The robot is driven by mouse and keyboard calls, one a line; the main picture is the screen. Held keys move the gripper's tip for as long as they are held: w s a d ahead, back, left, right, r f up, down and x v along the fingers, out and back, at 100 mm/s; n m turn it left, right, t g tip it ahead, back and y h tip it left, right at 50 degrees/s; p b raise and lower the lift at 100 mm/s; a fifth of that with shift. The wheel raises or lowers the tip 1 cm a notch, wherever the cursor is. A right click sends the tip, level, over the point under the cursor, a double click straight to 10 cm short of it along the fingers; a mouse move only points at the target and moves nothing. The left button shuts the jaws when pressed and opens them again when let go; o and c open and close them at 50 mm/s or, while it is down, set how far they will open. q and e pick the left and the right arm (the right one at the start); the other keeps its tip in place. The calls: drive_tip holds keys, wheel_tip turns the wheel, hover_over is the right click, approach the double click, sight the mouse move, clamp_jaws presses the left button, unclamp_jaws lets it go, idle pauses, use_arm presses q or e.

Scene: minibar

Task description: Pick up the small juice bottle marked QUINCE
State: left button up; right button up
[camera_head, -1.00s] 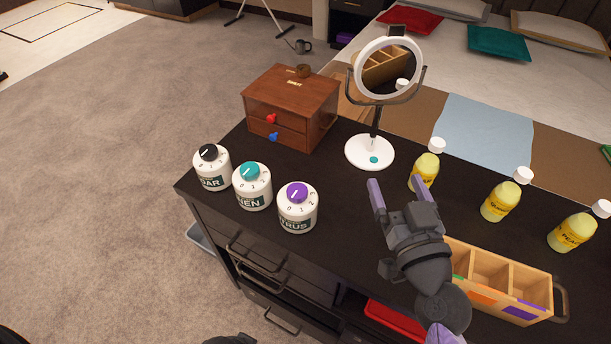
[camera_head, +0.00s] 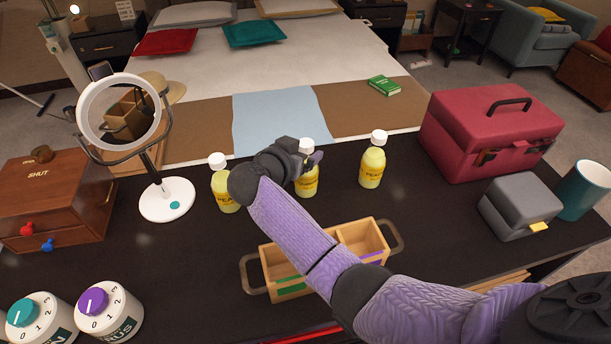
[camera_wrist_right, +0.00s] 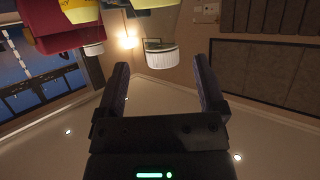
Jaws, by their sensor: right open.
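Three small yellow juice bottles with white caps stand in a row on the dark counter. The middle bottle (camera_head: 308,184) is partly covered by my right gripper; its label is partly hidden and seems to read QUINCE. The left bottle (camera_head: 224,190) and the right bottle (camera_head: 372,165) have labels I cannot read fully. My right gripper (camera_head: 314,160) is beside the middle bottle's upper part in the head view; I cannot tell if it touches. In the right wrist view its fingers (camera_wrist_right: 166,92) are apart with nothing between them. My left gripper is not in view.
A wooden divided tray (camera_head: 370,238) lies under my right arm. A round mirror (camera_head: 165,198) and wooden drawer box (camera_head: 60,200) stand left. A red case (camera_head: 490,130), grey box (camera_head: 518,208) and teal mug (camera_head: 585,190) stand right. Dial canisters (camera_head: 108,310) are front left.

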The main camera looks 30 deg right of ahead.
sight(306, 150)
drive_tip(key=b+x, duration=0.1)
drive_tip(key=x, duration=0.2)
drive_tip(key=shift+w+f+b, duration=0.2)
drive_tip(key=shift+f+b, duration=0.2)
drive_tip(key=shift+f, duration=0.05)
drive_tip(key=shift+w+d, duration=0.2)
drive_tip(key=shift+d, duration=0.1)
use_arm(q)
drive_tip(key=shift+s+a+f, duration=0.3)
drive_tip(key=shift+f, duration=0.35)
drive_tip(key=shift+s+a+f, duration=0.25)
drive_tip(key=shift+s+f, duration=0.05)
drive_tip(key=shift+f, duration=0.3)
use_arm(e)
drive_tip(key=shift+r, duration=0.2)
clamp_jaws()
